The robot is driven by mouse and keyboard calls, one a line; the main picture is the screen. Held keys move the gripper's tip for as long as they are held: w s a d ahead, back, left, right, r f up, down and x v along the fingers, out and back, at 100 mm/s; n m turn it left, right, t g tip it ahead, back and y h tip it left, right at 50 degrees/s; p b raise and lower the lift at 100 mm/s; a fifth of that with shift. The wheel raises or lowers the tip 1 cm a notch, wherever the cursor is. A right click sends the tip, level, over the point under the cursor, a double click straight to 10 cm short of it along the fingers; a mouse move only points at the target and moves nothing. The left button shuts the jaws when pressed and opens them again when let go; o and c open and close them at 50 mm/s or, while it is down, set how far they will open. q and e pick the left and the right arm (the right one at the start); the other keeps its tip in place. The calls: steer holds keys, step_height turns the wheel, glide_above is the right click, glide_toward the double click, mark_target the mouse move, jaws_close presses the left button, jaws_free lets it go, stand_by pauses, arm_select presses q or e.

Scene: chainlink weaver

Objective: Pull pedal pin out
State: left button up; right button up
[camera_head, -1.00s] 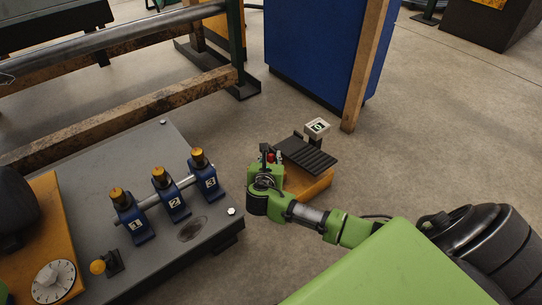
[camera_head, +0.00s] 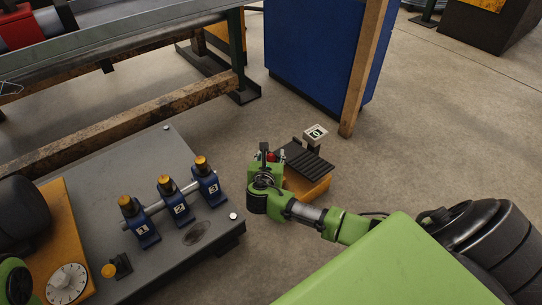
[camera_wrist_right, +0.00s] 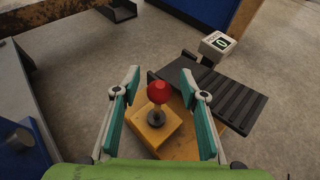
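The pedal's yellow base (camera_head: 308,188) and black ribbed plate (camera_head: 306,158) are on the floor in the head view. My right gripper (camera_wrist_right: 160,78) is open, its two teal-padded fingers on either side of the red knob with gaps showing on both sides. In the head view my right gripper (camera_head: 268,155) is at the pedal's left end and partly hides it. My left gripper is not in view.
A small block marked 0 (camera_head: 316,133) stands behind the pedal. A grey table (camera_head: 160,250) with blue blocks numbered 1, 2 and 3 is to the left. A blue cabinet (camera_head: 318,50) and wooden post (camera_head: 363,65) stand behind.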

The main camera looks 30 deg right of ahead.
steer(key=shift+s+f, duration=0.1)
steer(key=shift+s+a, duration=0.2)
steer(key=v, duration=1.1)
steer(key=shift+r, duration=0.25)
steer(key=shift+s+a, duration=0.1)
